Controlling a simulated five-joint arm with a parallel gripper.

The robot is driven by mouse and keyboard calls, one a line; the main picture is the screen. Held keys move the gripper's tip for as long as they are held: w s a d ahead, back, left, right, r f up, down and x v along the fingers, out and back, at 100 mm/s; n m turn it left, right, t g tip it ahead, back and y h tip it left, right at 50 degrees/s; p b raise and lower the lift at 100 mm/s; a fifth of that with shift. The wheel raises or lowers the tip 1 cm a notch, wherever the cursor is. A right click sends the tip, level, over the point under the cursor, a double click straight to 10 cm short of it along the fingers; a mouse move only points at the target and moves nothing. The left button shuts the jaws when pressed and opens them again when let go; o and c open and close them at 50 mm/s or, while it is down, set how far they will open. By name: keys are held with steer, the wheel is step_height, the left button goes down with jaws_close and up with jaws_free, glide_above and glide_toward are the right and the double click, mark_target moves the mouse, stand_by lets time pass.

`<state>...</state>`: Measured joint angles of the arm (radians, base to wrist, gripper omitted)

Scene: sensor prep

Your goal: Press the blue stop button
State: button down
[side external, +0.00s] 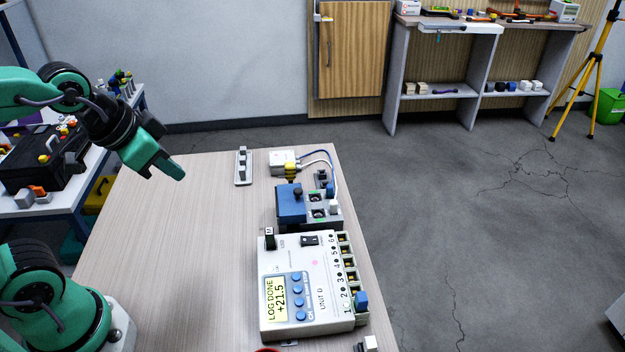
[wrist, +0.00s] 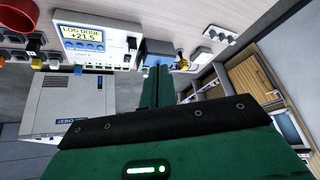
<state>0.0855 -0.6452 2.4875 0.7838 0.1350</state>
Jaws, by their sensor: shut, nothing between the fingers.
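A white logger unit (side external: 320,275) stands on the table, its display (side external: 278,300) reading "LOG DONE +21.5". Several round blue buttons (side external: 298,291) sit in a column right of the display. Their small labels are mostly unreadable, so I cannot tell which one is stop. My gripper (side external: 177,171) is shut and empty, above the table's left part, well left of and apart from the unit. Its green fingers also show in the wrist view (wrist: 158,88).
A blue-topped block (side external: 291,203) with connectors stands behind the unit, with a small white box (side external: 284,161) and cables beyond. A grey strip (side external: 243,167) lies at the back. A grey chest (wrist: 65,105) shows in the wrist view. The table (side external: 180,245) left of the unit is clear.

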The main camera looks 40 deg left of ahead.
steer(key=w+d+f+m+h, duration=0.2)
steer(key=w+d+f+m, duration=0.2)
steer(key=w+d+m, duration=0.4)
steer(key=m+h, duration=0.1)
steer(key=m, duration=0.5)
glide_above(293, 277)
steer(key=shift+f, duration=2.45)
steer(key=shift+a+f, duration=0.1)
steer(key=shift+f, duration=0.05)
steer(key=shift+f, duration=4.25)
steer(key=shift+f, duration=0.8)
steer(key=shift+r, duration=0.8)
steer(key=shift+r, duration=0.15)
